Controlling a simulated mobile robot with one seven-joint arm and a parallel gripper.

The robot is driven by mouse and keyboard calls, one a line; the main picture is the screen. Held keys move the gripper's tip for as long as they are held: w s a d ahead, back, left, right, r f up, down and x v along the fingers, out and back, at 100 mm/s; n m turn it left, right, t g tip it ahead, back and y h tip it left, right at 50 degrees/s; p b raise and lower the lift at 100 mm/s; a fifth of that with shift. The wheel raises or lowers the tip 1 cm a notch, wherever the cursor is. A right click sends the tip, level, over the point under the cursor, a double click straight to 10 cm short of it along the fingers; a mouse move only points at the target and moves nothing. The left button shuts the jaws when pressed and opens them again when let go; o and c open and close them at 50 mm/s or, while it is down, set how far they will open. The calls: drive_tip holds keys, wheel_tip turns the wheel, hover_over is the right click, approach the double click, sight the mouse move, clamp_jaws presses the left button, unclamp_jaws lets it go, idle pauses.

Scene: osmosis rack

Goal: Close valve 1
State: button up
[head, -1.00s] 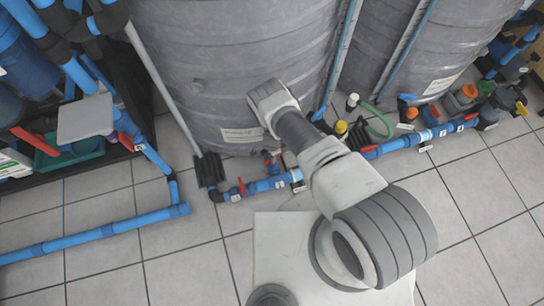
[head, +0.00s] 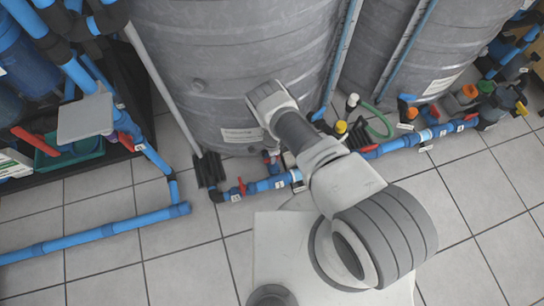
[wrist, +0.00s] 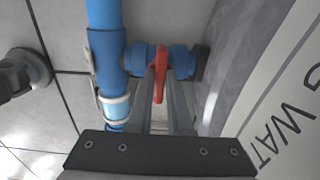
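A red valve handle (wrist: 159,74) sits on a short blue side branch (wrist: 180,62) off a blue pipe (wrist: 106,62) in the wrist view. My gripper (wrist: 160,92) is around this handle, one grey finger on each side. The fingers look apart, with a light gap between them below the handle; contact is not clear. No number tag can be read there, so I cannot tell the valve's number. In the head view my arm hides the gripper. Red handles show there on the floor pipe (head: 262,185), one at its left end (head: 241,186).
A large grey tank (head: 225,75) stands close behind the pipe; its wall and lettering fill the right of the wrist view (wrist: 262,110). A second tank (head: 400,50) stands to the right. Another blue pipe (head: 95,232) crosses the floor at left. Tiled floor is clear in front.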

drive_tip(key=o, duration=0.4)
wheel_tip(320, 180, up, 17)
drive_tip(key=p, duration=0.7)
drive_tip(key=shift+r, duration=0.2)
drive_tip(key=shift+s, duration=0.1)
